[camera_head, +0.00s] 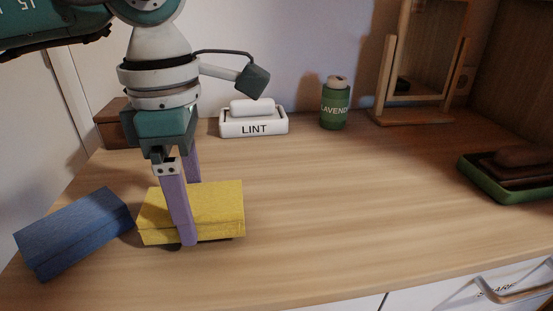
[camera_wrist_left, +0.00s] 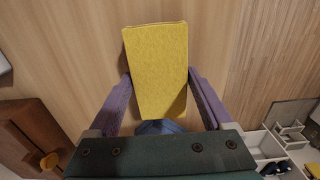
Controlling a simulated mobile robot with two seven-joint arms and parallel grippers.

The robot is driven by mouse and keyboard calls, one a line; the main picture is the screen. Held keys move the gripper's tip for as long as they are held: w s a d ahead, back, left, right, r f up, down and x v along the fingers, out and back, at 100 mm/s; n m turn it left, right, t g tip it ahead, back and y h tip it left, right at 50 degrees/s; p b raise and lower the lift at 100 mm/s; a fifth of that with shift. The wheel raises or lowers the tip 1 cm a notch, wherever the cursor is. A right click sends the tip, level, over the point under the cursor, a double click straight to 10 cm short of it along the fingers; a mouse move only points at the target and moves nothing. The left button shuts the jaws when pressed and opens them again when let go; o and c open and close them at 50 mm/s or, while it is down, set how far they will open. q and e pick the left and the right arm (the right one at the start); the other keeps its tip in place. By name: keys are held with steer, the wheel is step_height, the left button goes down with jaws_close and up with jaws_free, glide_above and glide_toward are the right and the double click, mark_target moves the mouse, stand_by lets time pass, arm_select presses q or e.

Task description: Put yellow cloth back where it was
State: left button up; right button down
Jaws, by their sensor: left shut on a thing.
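The yellow cloth (camera_head: 220,205) is a folded block on the wooden top, just right of the blue cloth (camera_head: 75,228). My left gripper (camera_head: 188,213) comes down from above and is shut on the yellow cloth, with one purple finger on its near side and the other behind it. In the left wrist view the yellow cloth (camera_wrist_left: 157,70) lies between the two fingers, and a bit of blue shows under its lower end. A thin dark shadow runs under its front edge; I cannot tell whether it is slightly lifted. My right gripper is not in view.
Along the back stand a brown wooden box (camera_head: 113,122), a white LINT tray (camera_head: 253,125), a green lavender jar (camera_head: 335,105) and a wooden stand (camera_head: 410,120). A green tray (camera_head: 505,187) with a brown object is at right. The middle of the top is clear.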

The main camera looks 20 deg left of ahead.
mark_target(190, 199)
arm_select(q)
steer(key=shift+f, duration=0.75)
steer(key=o, duration=1)
step_height(190, 199, up, 12)
steer(key=shift+r+p, duration=0.1)
steer(key=shift+p, duration=0.45)
